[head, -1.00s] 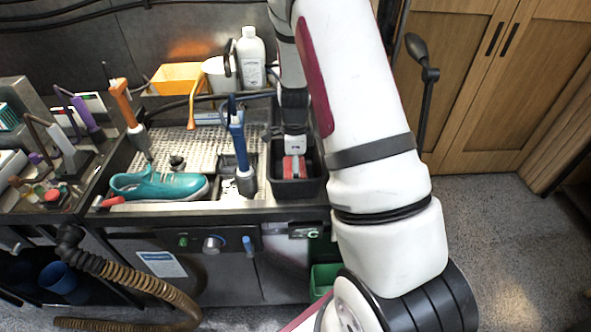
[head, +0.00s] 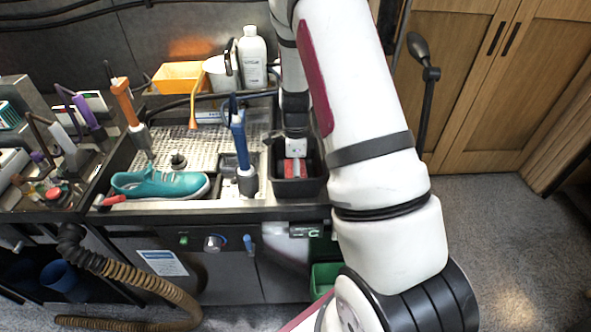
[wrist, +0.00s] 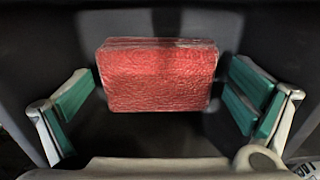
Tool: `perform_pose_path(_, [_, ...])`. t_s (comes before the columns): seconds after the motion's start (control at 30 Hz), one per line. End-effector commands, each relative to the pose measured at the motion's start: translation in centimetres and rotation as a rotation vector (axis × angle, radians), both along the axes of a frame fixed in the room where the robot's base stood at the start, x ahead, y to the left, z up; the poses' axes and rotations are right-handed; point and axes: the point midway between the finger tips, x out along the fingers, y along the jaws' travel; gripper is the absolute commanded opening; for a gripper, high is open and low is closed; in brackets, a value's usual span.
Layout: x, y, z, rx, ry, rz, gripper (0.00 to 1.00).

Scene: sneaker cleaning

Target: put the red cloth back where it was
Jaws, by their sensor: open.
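The red cloth (wrist: 158,76) is a folded, textured block inside a black bin (head: 297,187). In the head view a small part of the cloth (head: 295,169) shows in the bin under my arm. My gripper (wrist: 160,108) is open, with one green-padded finger on each side of the cloth and a gap on both sides. In the head view my gripper (head: 295,150) is at the bin's opening, and its fingers are mostly hidden.
A teal sneaker (head: 160,184) lies in the sink tray left of the bin. A blue-handled tool (head: 239,145) stands upright close to the bin's left side. A white bottle (head: 252,58) and an orange box (head: 181,77) stand behind.

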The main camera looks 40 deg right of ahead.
Motion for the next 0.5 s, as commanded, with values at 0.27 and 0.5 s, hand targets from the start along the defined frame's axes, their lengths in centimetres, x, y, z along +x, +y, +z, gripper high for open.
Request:
perform_pose_path(0.27, [0.2,0.0,3.5,-0.003,-0.006,0.002,1.00])
perform_pose_path(0.5, [0.2,0.0,8.4,-0.002,-0.006,0.001,1.00])
